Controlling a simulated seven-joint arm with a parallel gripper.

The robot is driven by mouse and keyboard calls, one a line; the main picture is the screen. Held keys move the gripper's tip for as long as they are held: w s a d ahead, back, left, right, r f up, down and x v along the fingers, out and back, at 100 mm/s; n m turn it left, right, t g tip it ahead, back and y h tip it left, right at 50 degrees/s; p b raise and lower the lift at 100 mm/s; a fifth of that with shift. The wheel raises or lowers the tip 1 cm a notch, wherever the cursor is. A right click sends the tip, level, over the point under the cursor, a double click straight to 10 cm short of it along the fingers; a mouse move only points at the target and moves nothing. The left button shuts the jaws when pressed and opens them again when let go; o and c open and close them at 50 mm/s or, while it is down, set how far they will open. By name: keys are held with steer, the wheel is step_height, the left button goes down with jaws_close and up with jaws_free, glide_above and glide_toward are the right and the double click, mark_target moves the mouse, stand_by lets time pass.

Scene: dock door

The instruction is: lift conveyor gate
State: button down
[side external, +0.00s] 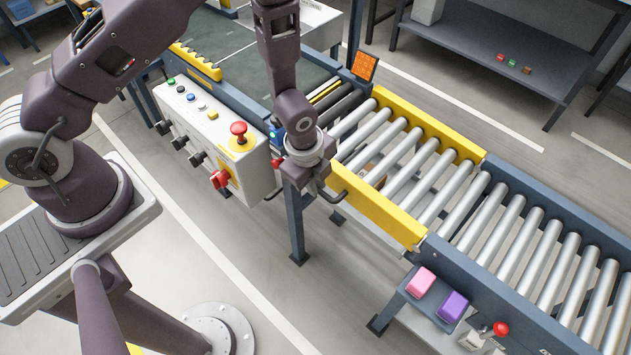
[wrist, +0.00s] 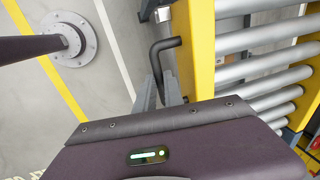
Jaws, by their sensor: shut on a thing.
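The conveyor gate is the roller section with yellow side rails (side external: 385,212), and it lies about level, in line with the grey-railed conveyor. Its near yellow rail also shows in the wrist view (wrist: 201,60). A black bent handle (wrist: 156,55) sticks out from the near rail; part of it shows beside my gripper in the side view. My gripper (wrist: 158,92) is shut on the handle, with one finger on each side of it. In the side view, my gripper (side external: 314,188) is at the left end of the near rail, and its fingertips are hard to make out.
A control box (side external: 215,140) with a red emergency button and knobs stands just left of my gripper. An orange panel (side external: 365,66) is behind the gate. Pink (side external: 420,282) and purple (side external: 453,305) blocks sit on a shelf by the fixed conveyor (side external: 560,235). Space above the gate is clear.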

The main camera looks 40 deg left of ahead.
steer(key=shift+r, duration=0.15)
steer(key=d+r+m+y, duration=0.1)
steer(key=d+r+y, duration=1)
steer(key=r, duration=0.7)
steer(key=shift+d+r+y, duration=0.3)
steer(key=shift+d, duration=1.55)
steer(key=c, duration=1.5)
jaws_free()
steer(key=shift+o, duration=0.2)
